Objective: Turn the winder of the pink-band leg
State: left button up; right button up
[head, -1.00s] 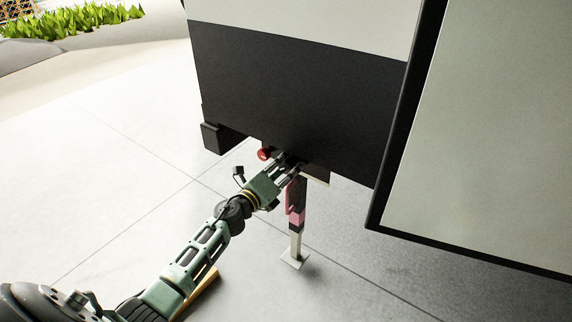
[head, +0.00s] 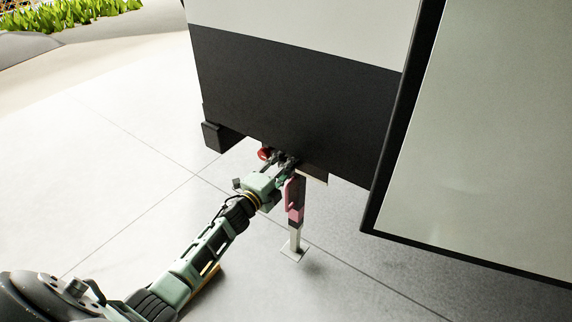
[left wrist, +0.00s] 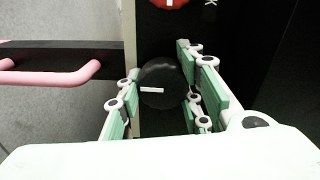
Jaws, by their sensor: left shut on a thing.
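The pink-band leg (head: 296,215) stands on the floor under the caravan's dark lower body, with a pink band and a flat pale foot. My left gripper (head: 283,163) reaches to the top of this leg, under the body edge. In the left wrist view the winder (left wrist: 163,84) is a round black knob with a white mark. The fingers of my left gripper (left wrist: 160,72) lie on both sides of it and are shut on it. In the head view the gripper hides the winder. The pink part (left wrist: 55,75) shows at left in the wrist view. My right gripper is not in view.
A red round knob (head: 265,154) sits just left of the gripper, and also at the top of the wrist view (left wrist: 165,2). The dark caravan body (head: 295,105) hangs above. A pale framed panel (head: 480,150) stands at right. The tiled floor at left is clear.

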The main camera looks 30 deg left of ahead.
pick_arm(q)
jog(key=shift+s+d+f+n, duration=0.1)
jog(key=shift+s+f+n, duration=0.05)
jog(key=shift+f+n, duration=0.25)
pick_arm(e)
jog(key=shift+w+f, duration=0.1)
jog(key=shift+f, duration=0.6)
pick_arm(q)
jog(key=o, duration=1.1)
jog(key=shift+r, duration=0.15)
jog(key=s+a, duration=0.1)
jog(key=s, duration=1)
jog(key=shift+s+a, duration=0.35)
jog(key=shift+s, duration=0.05)
